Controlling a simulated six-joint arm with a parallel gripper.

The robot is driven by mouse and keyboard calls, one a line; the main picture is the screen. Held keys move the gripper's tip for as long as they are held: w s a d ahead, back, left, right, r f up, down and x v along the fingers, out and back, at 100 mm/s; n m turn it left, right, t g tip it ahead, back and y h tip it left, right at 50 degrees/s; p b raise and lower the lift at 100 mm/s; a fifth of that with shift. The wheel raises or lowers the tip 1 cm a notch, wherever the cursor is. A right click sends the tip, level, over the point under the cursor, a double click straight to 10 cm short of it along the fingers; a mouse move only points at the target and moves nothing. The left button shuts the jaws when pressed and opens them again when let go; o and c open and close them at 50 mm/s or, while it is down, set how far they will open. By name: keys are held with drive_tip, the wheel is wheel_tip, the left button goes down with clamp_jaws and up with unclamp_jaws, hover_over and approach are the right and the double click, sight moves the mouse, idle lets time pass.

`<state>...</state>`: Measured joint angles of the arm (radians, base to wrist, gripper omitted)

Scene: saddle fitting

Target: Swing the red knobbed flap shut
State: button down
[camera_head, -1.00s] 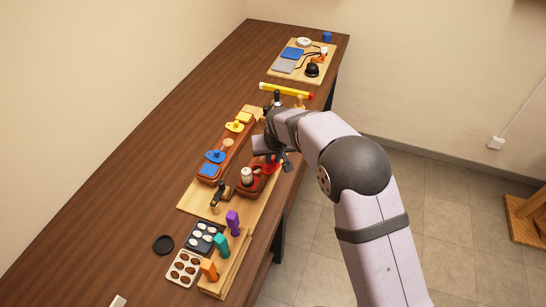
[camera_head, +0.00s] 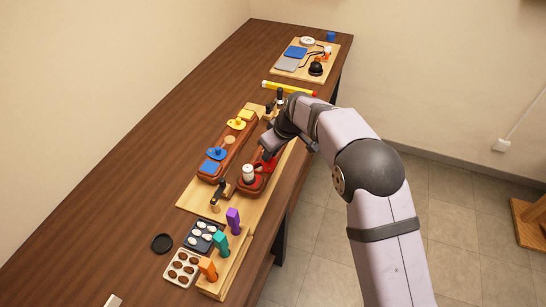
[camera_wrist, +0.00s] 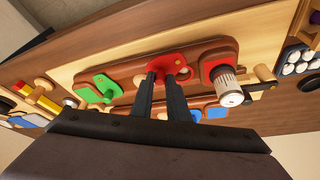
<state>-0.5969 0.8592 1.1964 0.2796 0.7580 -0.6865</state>
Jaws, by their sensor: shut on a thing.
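The red flap (camera_wrist: 176,62) lies on the brown wooden base near the middle of the wrist view. It also shows in the head view (camera_head: 269,161), partly hidden under my gripper. My gripper (camera_wrist: 161,77) is shut on the red flap's knob, which its two dark fingers mostly hide. To the right in the wrist view is a red square recess or plate (camera_wrist: 214,57) with a white-topped cylinder (camera_wrist: 229,88) standing on it. I cannot tell exactly how far the flap is turned.
A green flap (camera_wrist: 104,86) lies left of my fingers. A second brown base with blue (camera_head: 214,155) and yellow (camera_head: 238,122) knobbed flaps runs alongside. Dark-handled clamps (camera_head: 222,188) stand near the ends. Egg-like pieces in a tray (camera_head: 199,236) and coloured pegs stand nearer.

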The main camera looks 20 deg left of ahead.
sight(273, 163)
drive_tip(key=n+g, duration=0.1)
drive_tip(key=n, duration=0.1)
drive_tip(key=a+n, duration=0.1)
drive_tip(key=n, duration=0.1)
drive_tip(key=shift+s+n+g, duration=0.15)
drive_tip(key=shift+n+g, duration=0.15)
drive_tip(key=shift+g, duration=0.1)
drive_tip(key=n, duration=0.1)
drive_tip(key=n+p, duration=0.1)
drive_tip(key=n+g, duration=0.1)
drive_tip(key=shift+s+a+r+p, duration=0.1)
drive_tip(key=shift+s+a+p, duration=0.2)
drive_tip(key=shift+p, duration=0.05)
drive_tip(key=shift+s+a+n+g+p, duration=0.15)
drive_tip(key=shift+n+g+p, duration=0.25)
drive_tip(key=shift+n+p, duration=0.5)
drive_tip(key=c, duration=1.7)
unclamp_jaws()
drive_tip(key=shift+b+v, duration=0.45)
drive_tip(key=shift+v, duration=3.1)
